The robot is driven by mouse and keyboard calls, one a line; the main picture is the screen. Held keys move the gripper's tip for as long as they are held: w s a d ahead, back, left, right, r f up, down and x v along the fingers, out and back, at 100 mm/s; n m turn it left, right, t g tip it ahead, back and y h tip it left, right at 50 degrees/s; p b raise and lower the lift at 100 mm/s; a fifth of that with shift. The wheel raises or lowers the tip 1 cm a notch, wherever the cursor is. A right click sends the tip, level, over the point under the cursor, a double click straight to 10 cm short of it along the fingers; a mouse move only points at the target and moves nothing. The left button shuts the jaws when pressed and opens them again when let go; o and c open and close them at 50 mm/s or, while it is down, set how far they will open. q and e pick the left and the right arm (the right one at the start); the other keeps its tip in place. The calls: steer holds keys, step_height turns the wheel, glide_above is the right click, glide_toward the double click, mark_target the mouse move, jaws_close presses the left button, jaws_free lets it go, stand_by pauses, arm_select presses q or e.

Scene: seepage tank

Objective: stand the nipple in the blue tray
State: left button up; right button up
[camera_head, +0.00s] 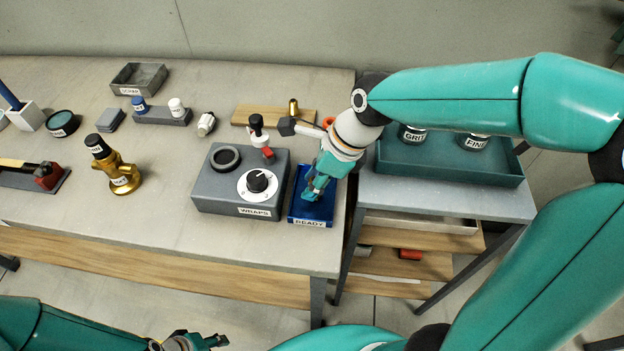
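The blue tray (298,208), labelled READY, sits at the table's front right corner, beside the grey WRAPS box. My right gripper (314,190) reaches down over the blue tray, its fingers low inside the tray's outline. The gripper covers much of the tray floor, and I cannot tell whether it holds anything. I cannot make out a nipple in or at the tray. A small brass piece (293,107) stands upright on a wooden board behind; I cannot tell if it is the nipple. My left gripper (205,342) is at the bottom edge, away from the table, partly cut off.
The WRAPS box (222,200) with its dial stands close left of the tray. A brass valve (122,176) stands further left. A dark green tray (440,172) holding GRIT and FINE jars is on the side table at right. The table's front middle is clear.

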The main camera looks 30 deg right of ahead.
steer(key=shift+o, duration=0.3)
steer(key=shift+r, duration=0.2)
steer(key=p+v, duration=0.1)
steer(key=v, duration=1)
steer(key=shift+d+r+p, duration=0.15)
steer(key=shift+r+p, duration=0.25)
steer(key=shift+s, duration=0.1)
